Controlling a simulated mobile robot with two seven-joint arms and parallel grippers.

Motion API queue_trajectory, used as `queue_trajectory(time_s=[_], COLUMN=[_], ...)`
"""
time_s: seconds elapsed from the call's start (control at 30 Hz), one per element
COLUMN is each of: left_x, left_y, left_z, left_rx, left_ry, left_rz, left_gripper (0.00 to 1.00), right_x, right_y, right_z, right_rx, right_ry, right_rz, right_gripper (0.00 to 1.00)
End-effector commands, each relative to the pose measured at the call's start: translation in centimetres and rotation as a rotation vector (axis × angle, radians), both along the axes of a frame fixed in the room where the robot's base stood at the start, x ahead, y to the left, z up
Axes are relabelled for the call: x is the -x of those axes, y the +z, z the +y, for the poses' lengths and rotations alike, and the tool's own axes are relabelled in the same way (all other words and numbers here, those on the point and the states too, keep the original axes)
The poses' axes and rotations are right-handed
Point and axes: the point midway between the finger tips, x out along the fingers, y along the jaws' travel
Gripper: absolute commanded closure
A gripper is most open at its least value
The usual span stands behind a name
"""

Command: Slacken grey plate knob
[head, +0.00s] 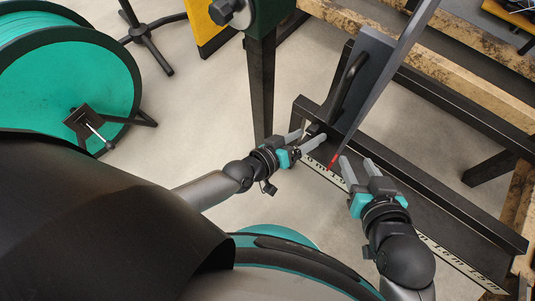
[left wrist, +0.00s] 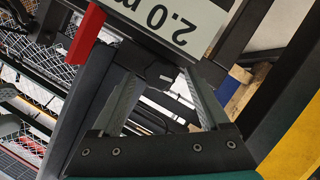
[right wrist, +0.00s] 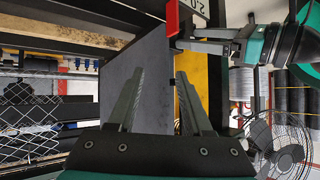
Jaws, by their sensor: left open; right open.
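The grey plate (head: 365,75) stands upright on a black rail, with a black bow handle (head: 347,85) on its side. It also shows in the right wrist view (right wrist: 150,85), behind the fingers. My left gripper (head: 308,140) is open at the plate's lower left end. In the left wrist view a small dark part (left wrist: 160,80), perhaps the plate's knob, lies between the open fingertips; I cannot tell if they touch it. My right gripper (head: 358,165) is open and empty, near the plate's lower end above the rail. The knob is not clearly visible in the head view.
A red pointer (head: 333,161) sits by a white scale (head: 435,248) along the black rail (head: 455,215). A teal cable reel (head: 60,90) is at the left. Bare floor (head: 190,110) lies between reel and post.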

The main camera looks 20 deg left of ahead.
Motion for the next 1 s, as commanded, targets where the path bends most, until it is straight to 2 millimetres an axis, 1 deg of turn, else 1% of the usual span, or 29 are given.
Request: queue_trajectory(time_s=[0.03,0.37,0.77,0.8,0.87,0.9,1.0], left_x=[0.4,2.7,5.7,6.7,7.9,8.2,9.3], left_y=[0.3,1.1,2.3,2.7,3.3,3.4,3.7], left_z=[0.2,1.6,3.4,4.0,4.7,5.0,5.6], left_rx=[-0.001,-0.001,-0.001,-0.004,-0.003,-0.002,0.0], left_ry=[-0.001,-0.001,-0.002,-0.003,-0.004,-0.003,-0.002], left_rz=[0.001,0.001,0.003,0.006,0.005,0.003,0.004], left_gripper=[0.21,0.21,0.21,0.21,0.21,0.21,0.21], right_x=[0.1,1.6,4.5,5.0,5.5,5.4,5.4], right_y=[0.2,-0.1,0.5,0.3,-0.1,-0.9,-2.1], right_z=[-0.4,-2.9,-6.1,-6.6,-7.1,-7.0,-6.9], right_rx=[0.014,0.108,0.205,0.219,0.235,0.235,0.237], right_ry=[-0.004,-0.03,-0.075,-0.082,-0.092,-0.088,-0.085], right_rz=[0.023,0.21,0.442,0.485,0.536,0.54,0.555], right_gripper=[0.5,0.5,0.5,0.5,0.5,0.5,0.5])
